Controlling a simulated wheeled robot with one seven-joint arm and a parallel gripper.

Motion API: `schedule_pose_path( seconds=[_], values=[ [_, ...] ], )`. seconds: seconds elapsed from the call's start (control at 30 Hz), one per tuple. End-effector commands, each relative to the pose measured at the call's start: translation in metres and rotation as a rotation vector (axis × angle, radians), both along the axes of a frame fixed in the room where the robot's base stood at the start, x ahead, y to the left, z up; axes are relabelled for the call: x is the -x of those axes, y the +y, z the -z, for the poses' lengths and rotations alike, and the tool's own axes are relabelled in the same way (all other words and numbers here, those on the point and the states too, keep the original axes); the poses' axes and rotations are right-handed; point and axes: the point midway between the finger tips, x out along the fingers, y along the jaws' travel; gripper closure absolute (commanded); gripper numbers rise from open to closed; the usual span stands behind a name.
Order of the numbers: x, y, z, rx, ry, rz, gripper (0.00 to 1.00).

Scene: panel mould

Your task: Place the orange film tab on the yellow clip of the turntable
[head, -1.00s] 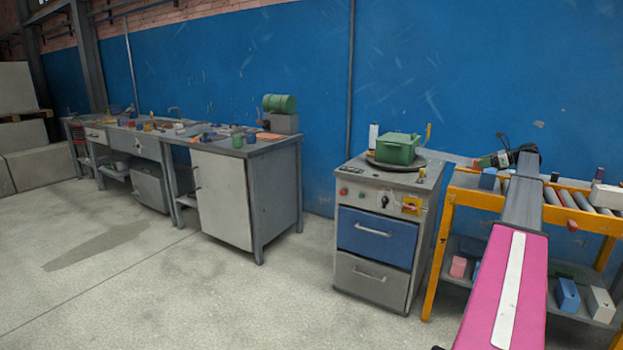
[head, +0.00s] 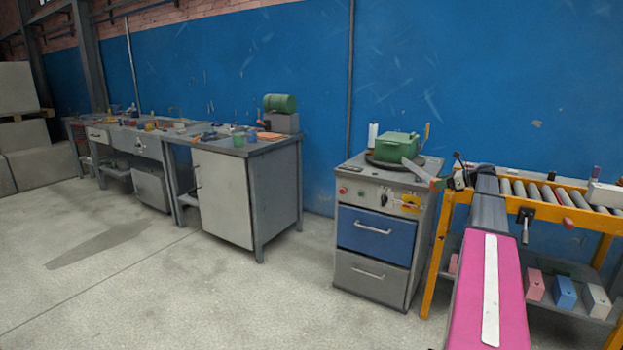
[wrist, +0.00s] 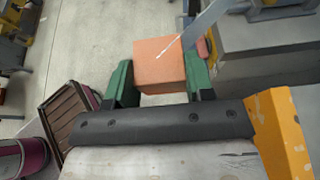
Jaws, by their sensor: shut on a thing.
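An orange block-shaped piece, which I take to be the orange film tab (wrist: 160,62), sits between the green fingers of my gripper (wrist: 159,78) in the wrist view. My gripper is shut on it. A grey flat strip (wrist: 204,26) shows beside the piece; in the head view, a grey strip (head: 413,171) reaches from my gripper (head: 438,183) toward the turntable. I cannot tell whether the strip belongs to the piece. The turntable (head: 374,162) is a dark disc on the grey cabinet. A narrow upright yellow piece (head: 427,131), probably the yellow clip, stands behind its right side.
The cabinet (head: 378,225) has a blue drawer (head: 374,238). A yellow roller rack (head: 447,228) stands to the right. The floor in front is clear.

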Motion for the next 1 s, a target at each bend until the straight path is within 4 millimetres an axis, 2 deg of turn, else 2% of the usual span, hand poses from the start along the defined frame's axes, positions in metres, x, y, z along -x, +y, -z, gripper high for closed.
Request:
schedule_pose_path(
  seconds=[0.03, 0.1, 0.37, 0.5, 0.6, 0.7, 0.8, 1.0],
  values=[
    [0.021, 0.034, 0.009, -0.002, 0.001, -0.001, 0.76],
    [0.037, 0.067, 0.018, -0.003, 0.0, 0.004, 0.76],
    [0.107, 0.184, 0.051, -0.003, 0.002, 0.019, 0.76],
    [0.153, 0.242, 0.065, -0.001, 0.003, 0.027, 0.76],
    [0.187, 0.278, 0.073, 0.001, 0.004, 0.033, 0.76],
    [0.217, 0.307, 0.079, 0.004, 0.006, 0.039, 0.76],
    [0.239, 0.328, 0.083, 0.006, 0.006, 0.044, 0.76],
    [0.26, 0.347, 0.087, 0.009, 0.005, 0.049, 0.76]
  ],
)
